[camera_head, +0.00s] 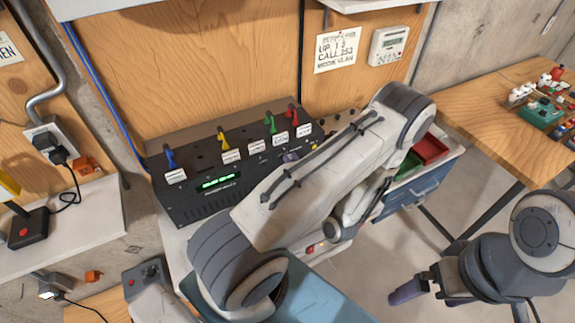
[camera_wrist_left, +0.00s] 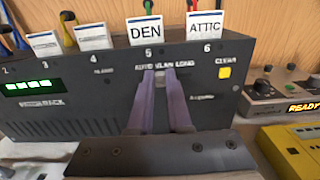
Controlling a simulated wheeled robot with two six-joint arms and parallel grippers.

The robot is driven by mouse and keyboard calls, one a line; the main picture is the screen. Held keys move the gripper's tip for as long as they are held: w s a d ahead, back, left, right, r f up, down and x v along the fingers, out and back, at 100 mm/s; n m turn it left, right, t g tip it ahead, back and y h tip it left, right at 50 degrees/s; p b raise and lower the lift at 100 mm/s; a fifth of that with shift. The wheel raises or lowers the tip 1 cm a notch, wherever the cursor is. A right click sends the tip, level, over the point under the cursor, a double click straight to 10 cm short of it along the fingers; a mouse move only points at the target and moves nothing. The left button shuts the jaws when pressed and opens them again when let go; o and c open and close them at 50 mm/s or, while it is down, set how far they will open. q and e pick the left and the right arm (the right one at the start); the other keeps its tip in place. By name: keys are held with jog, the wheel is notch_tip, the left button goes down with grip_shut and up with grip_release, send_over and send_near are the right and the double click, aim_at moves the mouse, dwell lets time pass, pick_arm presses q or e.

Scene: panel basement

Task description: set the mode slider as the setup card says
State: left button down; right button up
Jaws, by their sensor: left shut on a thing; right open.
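The setup card (camera_head: 338,48) hangs on the wooden wall; its small print seems to read "UP 1 3", "CALL 253" and "MODE VLAN". The black panel box (camera_head: 172,205) stands below it. In the left wrist view the mode slider (camera_wrist_left: 160,79) sits under the labels AUTO, VLAN and LONG, seemingly near the middle one; the fingers partly hide its track. My left gripper (camera_wrist_left: 162,95) is shut on the slider with its purple fingers either side; it also shows at the panel front in the head view (camera_head: 292,157). My right gripper (camera_head: 420,292) is open, away from the panel.
A yellow button (camera_wrist_left: 225,72) is right of the slider. A yellow box (camera_wrist_left: 290,148) stands close at right. My left arm covers the bench's middle.

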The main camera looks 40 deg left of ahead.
pick_arm(q)
jog(key=shift+w+d, duration=0.15)
jog(key=shift+w, duration=0.15)
jog(key=c, duration=0.8)
grip_release()
jog(key=shift+c, duration=0.2)
jog(key=b+v, duration=0.4)
jog(key=v, duration=0.6)
jog(key=shift+s+d, duration=0.15)
jog(key=shift+d, duration=0.05)
